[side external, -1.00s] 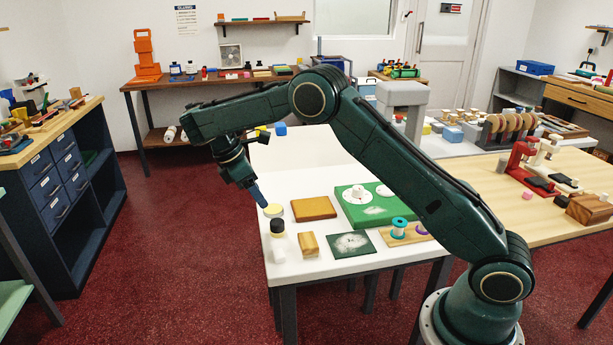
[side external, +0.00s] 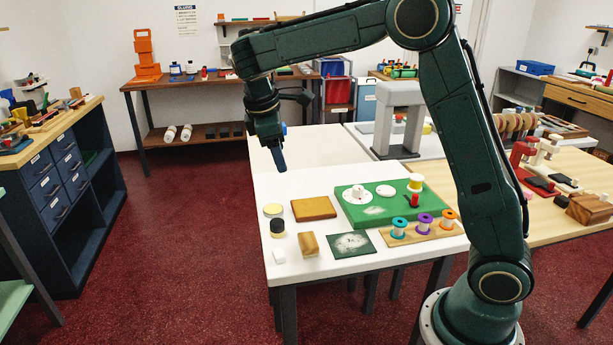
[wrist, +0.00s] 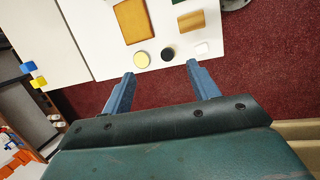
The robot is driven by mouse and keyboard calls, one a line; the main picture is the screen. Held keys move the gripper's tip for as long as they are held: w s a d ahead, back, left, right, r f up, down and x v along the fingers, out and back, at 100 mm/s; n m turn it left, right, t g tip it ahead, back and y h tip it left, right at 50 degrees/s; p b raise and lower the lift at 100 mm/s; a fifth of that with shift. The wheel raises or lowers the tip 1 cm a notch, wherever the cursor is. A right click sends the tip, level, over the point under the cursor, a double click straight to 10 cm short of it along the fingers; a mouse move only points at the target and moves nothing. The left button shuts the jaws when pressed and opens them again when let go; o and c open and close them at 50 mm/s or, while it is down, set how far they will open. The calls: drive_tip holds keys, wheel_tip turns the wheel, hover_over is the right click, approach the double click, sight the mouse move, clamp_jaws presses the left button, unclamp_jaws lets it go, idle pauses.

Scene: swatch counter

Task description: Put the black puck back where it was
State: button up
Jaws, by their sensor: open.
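The black puck (side external: 277,225) sits near the left edge of the white table, with a pale band under it that looks like a light piece beneath. It also shows in the wrist view (wrist: 168,54). A cream puck (side external: 273,210) lies just behind it, apart from it in the wrist view (wrist: 142,60). A white block (side external: 279,256) lies in front of it. My gripper (side external: 282,169) is in the air above the table's back-left part, clear of the puck. In the wrist view its two fingers (wrist: 160,73) are apart with nothing held between them.
A brown square board (side external: 313,208), a wooden block (side external: 308,244) and a dark green speckled mat (side external: 352,243) lie nearby. A green board (side external: 378,217) bears white discs and small pieces. A wooden rack (side external: 436,234) holds several coloured spools. A grey arch (side external: 398,115) stands behind.

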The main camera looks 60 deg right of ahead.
drive_tip(key=s+r+m+t+y, duration=0.1)
drive_tip(key=s+r+m+t, duration=0.15)
drive_tip(key=s, duration=0.45)
drive_tip(key=s+r+m+t, duration=0.1)
drive_tip(key=s+r+m, duration=0.1)
drive_tip(key=s+r, duration=0.3)
drive_tip(key=s+a+f+m+t+y, duration=0.1)
drive_tip(key=s+a+f+m, duration=0.1)
drive_tip(key=s, duration=0.5)
drive_tip(key=s+a+f+m+t+y, duration=0.1)
drive_tip(key=s+a, duration=0.3)
drive_tip(key=s, duration=0.4)
drive_tip(key=shift+s+f+m+y, duration=0.2)
drive_tip(key=shift+f+m+y, duration=0.15)
drive_tip(key=shift+f, duration=0.35)
drive_tip(key=shift+t, duration=0.25)
